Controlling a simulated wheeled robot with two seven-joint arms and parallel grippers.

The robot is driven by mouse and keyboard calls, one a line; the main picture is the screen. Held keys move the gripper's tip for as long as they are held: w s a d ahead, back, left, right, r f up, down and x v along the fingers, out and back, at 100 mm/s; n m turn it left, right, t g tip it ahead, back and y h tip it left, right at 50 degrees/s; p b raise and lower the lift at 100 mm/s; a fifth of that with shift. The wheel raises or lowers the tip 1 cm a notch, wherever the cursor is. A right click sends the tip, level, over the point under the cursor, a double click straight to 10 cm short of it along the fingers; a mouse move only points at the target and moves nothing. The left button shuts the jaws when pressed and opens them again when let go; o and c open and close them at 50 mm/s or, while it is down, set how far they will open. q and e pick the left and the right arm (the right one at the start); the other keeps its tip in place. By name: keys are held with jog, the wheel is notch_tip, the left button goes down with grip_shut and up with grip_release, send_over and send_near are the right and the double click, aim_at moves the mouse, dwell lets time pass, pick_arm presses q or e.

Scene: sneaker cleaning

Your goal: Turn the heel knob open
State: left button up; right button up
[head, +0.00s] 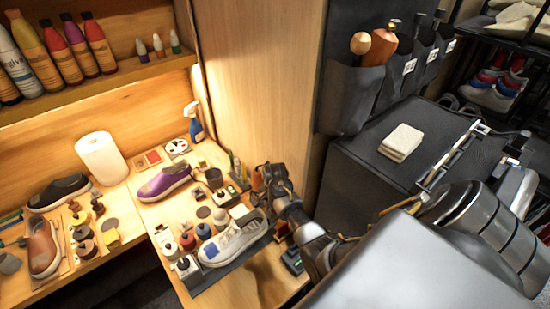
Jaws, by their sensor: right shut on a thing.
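A grey-white sneaker (232,242) lies on a dark holder (208,278) at the front of the workbench, with its heel end toward the right. My right gripper (262,202) is at the heel end of this sneaker, with its dark arm reaching in from the right. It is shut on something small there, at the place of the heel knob. The knob itself is hidden by the gripper, so its turn cannot be seen. My left gripper is not in view.
Several small bottles and pots (186,240) crowd the bench left of the sneaker. A purple shoe (164,183), a paper roll (102,158) and a blue spray bottle (194,122) stand farther back. A dark cabinet (370,185) with pale pads (401,141) is on the right.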

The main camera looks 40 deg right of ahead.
jog(key=shift+o, duration=0.2)
jog(key=shift+n, duration=0.3)
